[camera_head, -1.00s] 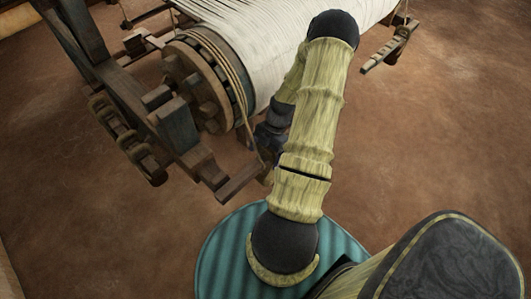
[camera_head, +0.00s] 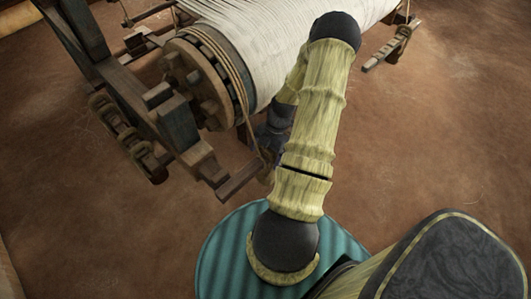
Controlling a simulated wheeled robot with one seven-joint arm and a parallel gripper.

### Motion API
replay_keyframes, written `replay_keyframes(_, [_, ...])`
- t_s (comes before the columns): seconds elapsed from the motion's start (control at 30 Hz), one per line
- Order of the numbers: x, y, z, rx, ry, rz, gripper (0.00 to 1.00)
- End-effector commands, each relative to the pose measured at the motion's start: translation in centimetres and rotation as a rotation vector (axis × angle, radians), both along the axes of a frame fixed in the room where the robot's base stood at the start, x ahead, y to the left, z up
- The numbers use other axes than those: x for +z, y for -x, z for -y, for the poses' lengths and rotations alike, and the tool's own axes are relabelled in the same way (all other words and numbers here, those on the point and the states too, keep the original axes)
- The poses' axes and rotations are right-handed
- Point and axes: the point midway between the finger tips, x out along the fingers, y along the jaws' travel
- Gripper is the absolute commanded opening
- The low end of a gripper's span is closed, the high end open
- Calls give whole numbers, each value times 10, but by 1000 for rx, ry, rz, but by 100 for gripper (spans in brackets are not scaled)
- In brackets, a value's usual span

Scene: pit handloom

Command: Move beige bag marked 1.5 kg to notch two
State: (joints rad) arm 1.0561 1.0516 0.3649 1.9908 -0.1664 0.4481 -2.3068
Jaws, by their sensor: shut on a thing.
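A stepped dark wooden lever (camera_head: 238,180) sticks out at the near end of the loom's round beam (camera_head: 205,80), with a cord running down to its tip. My forearm crosses the middle of the view and hides much of what lies behind it. The dark end of my arm with my gripper (camera_head: 268,150) shows only in part, left of the forearm, low beside the beam and close to the lever's tip. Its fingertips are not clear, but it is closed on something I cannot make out. No beige bag and no 1.5 kg mark can be seen.
Pale warp threads (camera_head: 275,35) spread from the beam toward the top. A dark timber frame (camera_head: 125,110) with pegs stands at left. A small wooden bracket (camera_head: 388,50) juts out at upper right. The brown floor (camera_head: 440,130) at right is clear.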

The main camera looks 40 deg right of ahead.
Motion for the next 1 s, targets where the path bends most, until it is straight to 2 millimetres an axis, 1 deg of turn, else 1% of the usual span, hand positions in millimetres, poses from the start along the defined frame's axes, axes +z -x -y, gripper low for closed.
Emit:
replay_keyframes(0.4, [-3, 0, 0, -1, -1, 0, 21])
replay_keyframes(0.43, [-3, 0, 0, -1, -1, 0, 98])
replay_keyframes(0.47, [-3, 0, 0, -2, -1, -1, 100])
replay_keyframes(0.67, [-4, 1, 0, -1, -1, -2, 100])
replay_keyframes(0.77, [0, 0, 1, -2, 0, -1, 100])
replay_keyframes(0.87, [9, 0, 6, -4, 1, 1, 100])
replay_keyframes(1.0, [30, -1, 14, -4, 2, 1, 100])
